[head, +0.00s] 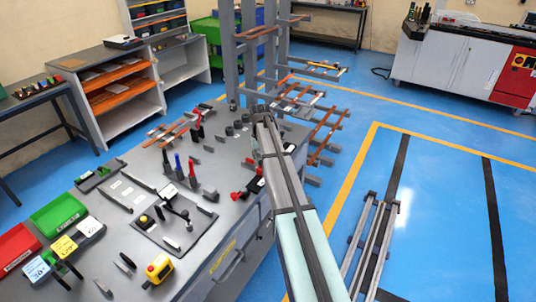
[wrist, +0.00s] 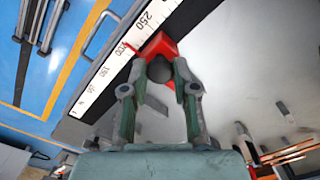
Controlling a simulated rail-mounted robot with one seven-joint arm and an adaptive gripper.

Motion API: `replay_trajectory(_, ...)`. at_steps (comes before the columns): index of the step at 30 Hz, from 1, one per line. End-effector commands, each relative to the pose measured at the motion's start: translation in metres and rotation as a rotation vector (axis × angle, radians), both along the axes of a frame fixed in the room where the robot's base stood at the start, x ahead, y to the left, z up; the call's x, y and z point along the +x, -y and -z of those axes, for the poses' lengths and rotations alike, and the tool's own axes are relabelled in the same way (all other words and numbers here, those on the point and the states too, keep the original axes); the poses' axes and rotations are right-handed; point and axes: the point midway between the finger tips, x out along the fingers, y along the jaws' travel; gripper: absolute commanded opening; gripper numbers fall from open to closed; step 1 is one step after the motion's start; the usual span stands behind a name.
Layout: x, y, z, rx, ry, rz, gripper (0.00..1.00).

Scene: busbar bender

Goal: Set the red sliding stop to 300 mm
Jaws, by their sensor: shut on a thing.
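The red sliding stop (wrist: 168,46) sits at the edge of a white ruler scale (wrist: 116,70) in the wrist view. A dark round knob (wrist: 160,69) is on its near side. A red tip of the stop lies over the scale close to the 200 mark, and the 250 mark lies further up the scale. My gripper (wrist: 160,72) has its two fingers on either side of the knob, shut on it. In the head view my arm hides much of this area, and I cannot clearly make out the stop or the fingertips there.
A rack with copper bars (head: 300,92) stands behind. The blue floor to the right is mostly open.

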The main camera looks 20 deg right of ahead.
Motion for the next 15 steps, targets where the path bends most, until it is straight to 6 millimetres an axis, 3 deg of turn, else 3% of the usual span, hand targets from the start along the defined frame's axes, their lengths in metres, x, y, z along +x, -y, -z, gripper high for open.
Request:
replay_trajectory(1,-0.015,-0.015,0.003,0.004,-0.006,-0.004,0.00)
replay_trajectory(6,-0.037,-0.046,0.002,0.003,-0.006,-0.003,0.00)
replay_trajectory(15,-0.055,-0.073,0.001,0.002,-0.006,0.000,0.00)
